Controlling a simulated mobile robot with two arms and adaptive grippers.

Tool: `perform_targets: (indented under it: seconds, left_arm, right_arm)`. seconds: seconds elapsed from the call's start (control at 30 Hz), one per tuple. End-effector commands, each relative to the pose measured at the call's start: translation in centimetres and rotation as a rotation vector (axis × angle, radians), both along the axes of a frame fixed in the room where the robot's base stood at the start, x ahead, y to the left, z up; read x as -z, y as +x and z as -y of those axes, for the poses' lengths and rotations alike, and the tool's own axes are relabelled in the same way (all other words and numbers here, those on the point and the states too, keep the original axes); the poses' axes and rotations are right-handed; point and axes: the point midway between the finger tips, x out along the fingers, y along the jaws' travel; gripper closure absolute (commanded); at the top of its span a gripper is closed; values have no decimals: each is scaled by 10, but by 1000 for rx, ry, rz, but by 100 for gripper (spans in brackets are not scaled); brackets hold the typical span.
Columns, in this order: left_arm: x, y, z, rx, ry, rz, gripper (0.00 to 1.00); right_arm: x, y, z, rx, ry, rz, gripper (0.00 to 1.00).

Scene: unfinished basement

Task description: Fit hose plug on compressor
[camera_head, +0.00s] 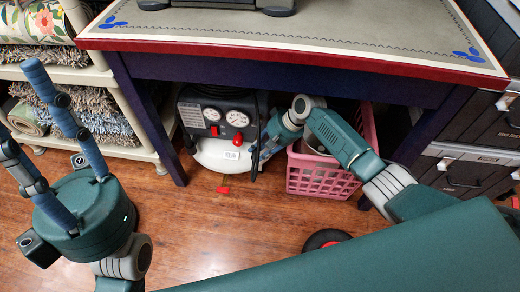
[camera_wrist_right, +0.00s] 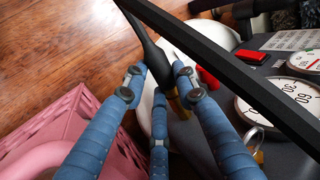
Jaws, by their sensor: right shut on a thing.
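The compressor (camera_head: 218,154) stands on the floor under the table, with two round gauges, red parts and a pale lower front. In the right wrist view a gauge (camera_wrist_right: 282,102) and a brass fitting with a ring (camera_wrist_right: 258,156) show on its dark panel. My right gripper (camera_head: 258,160) is at the compressor's right front, its blue fingers shut around the dark hose plug (camera_wrist_right: 153,58). A bit of brass shows between the fingers; the plug's end is partly hidden, and I cannot tell if it touches the compressor. My left gripper (camera_head: 35,105) is open and empty, over the floor.
A pink basket (camera_head: 318,180) stands right of the compressor, close to my right arm. The table (camera_head: 300,35) is overhead, with its legs at the sides. A black bar or hose (camera_wrist_right: 225,75) crosses the wrist view.

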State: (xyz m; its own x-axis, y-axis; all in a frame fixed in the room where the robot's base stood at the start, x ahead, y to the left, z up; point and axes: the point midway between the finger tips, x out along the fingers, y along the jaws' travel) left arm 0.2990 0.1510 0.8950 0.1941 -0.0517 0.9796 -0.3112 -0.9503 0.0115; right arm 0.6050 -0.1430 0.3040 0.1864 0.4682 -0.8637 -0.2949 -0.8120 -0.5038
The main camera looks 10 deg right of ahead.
Motion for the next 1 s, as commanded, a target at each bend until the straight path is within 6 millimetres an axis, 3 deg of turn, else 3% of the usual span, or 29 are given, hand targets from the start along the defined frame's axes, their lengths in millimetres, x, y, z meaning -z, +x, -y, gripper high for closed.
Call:
perform_targets:
  seconds: [0.03,0.07,0.13,0.17,0.57,1.0]
  left_arm:
    - [0,0,0,0,0,0,60]
    - [0,0,0,0,0,0,60]
    - [0,0,0,0,0,0,60]
    - [0,0,0,0,0,-1,60]
    - [-1,0,-1,-4,-2,-1,60]
    - [0,0,0,-1,0,-2,60]
  right_arm:
    - [-6,11,7,16,-6,26,100]
    - [-6,10,7,15,-7,27,67]
    - [-6,10,7,14,-6,26,53]
    - [-6,10,6,14,-5,26,51]
    - [-7,5,5,7,-2,17,51]
    - [-61,-5,35,10,-4,23,51]
